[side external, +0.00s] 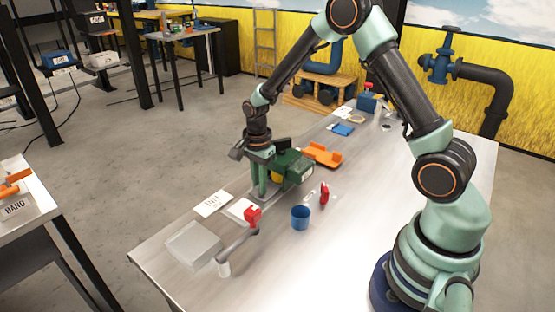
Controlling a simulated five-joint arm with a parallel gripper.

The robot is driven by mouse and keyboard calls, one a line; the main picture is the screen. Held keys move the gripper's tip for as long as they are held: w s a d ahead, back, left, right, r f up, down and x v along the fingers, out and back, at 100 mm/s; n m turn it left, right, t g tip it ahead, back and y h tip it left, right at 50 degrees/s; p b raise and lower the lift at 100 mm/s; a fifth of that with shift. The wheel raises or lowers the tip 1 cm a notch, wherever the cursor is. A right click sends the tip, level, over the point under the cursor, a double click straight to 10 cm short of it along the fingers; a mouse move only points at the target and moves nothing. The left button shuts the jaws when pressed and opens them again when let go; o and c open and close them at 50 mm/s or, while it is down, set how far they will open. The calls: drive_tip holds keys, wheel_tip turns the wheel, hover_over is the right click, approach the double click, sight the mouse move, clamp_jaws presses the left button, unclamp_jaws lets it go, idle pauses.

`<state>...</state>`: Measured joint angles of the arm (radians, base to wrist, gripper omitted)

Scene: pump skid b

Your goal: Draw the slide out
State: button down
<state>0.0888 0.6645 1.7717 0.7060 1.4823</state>
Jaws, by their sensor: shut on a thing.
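A dark green boxy unit (292,167) with a pale label and a yellow patch stands near the middle of the bench. My gripper (260,188) points down at the left side of this unit, its pale green fingers close against it. It is shut on a part there, apparently the slide. The fingers mostly hide that part, so its shape and how far out it sits cannot be told.
An orange tray (322,154) lies behind the unit. A blue cup (300,217), a red upright piece (324,194) and a red-ended lever (252,216) stand in front. A clear box (193,245) and a white card (212,204) lie left. The bench (345,265) is bare at front right.

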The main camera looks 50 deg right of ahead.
drive_tip(key=shift+a, duration=5.2)
drive_tip(key=c, duration=0.8)
unclamp_jaws()
drive_tip(key=shift+c, duration=0.2)
wheel_tip(320, 180, up, 6)
